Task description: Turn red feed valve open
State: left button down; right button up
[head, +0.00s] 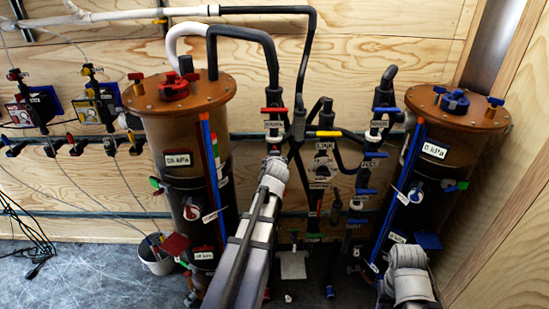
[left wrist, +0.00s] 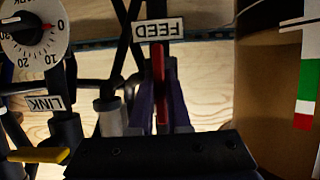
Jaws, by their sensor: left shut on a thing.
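The red feed valve handle (head: 274,110) sits on the dark vertical pipe right of the left tank, above a white label. In the head view it lies crosswise to the pipe. In the left wrist view the red handle (left wrist: 158,75) stands between the two fingers of my left gripper (left wrist: 161,105), below an upside-down FEED label (left wrist: 158,30). My left gripper (head: 273,138) is shut on the handle, its jaws small and partly hidden in the head view. My right arm (head: 408,275) is low at the right; its fingers cannot be made out.
The left tank (head: 165,125) reads about 58 kPa and the right tank (head: 432,125) 0 kPa. A yellow-handled link valve (head: 323,133) and several blue-handled valves (head: 386,110) crowd the pipes nearby. A bucket (head: 158,262) and cables (head: 30,240) lie at lower left.

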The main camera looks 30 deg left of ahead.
pick_arm(q)
jog(key=c, duration=0.9)
grip_release()
jog(key=p+v, duration=0.3)
jog(key=v, duration=0.4)
jog(key=shift+s+d+r, duration=0.1)
jog(key=shift+s+d, duration=0.1)
jog(key=shift+s, duration=0.15)
